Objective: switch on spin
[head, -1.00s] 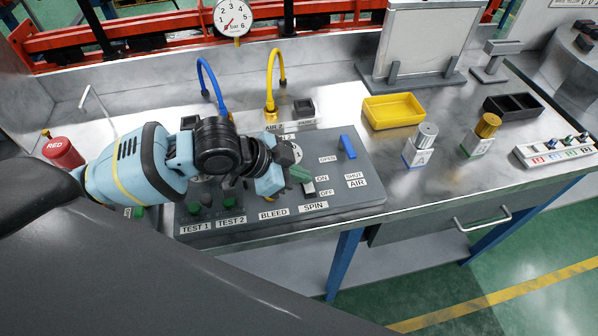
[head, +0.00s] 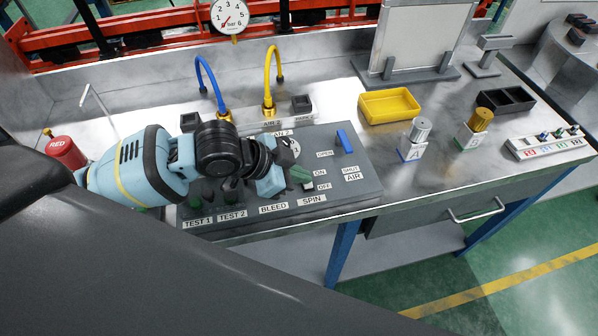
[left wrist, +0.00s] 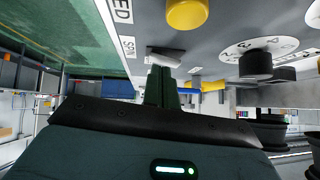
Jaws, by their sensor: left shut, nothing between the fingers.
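The grey control panel (head: 345,190) lies on the bench. Its SPIN switch (head: 308,185) is a small pale lever above the SPIN label, beside the ON and OFF labels. My left gripper (head: 300,174) is shut and empty, its green fingertips right at this switch and partly covering it. In the left wrist view the shut fingertips (left wrist: 161,70) are just below the grey switch lever (left wrist: 165,56). I cannot tell whether they touch it, or which way the lever is set. My right gripper is not in view.
The blue AIR lever (head: 345,141) stands to the right of the gripper. The yellow BLEED knob (left wrist: 187,13) and a black dial knob (left wrist: 256,65) are close to the fingers. A pressure gauge (head: 230,15) hangs behind. A yellow tray (head: 390,106) stands farther right.

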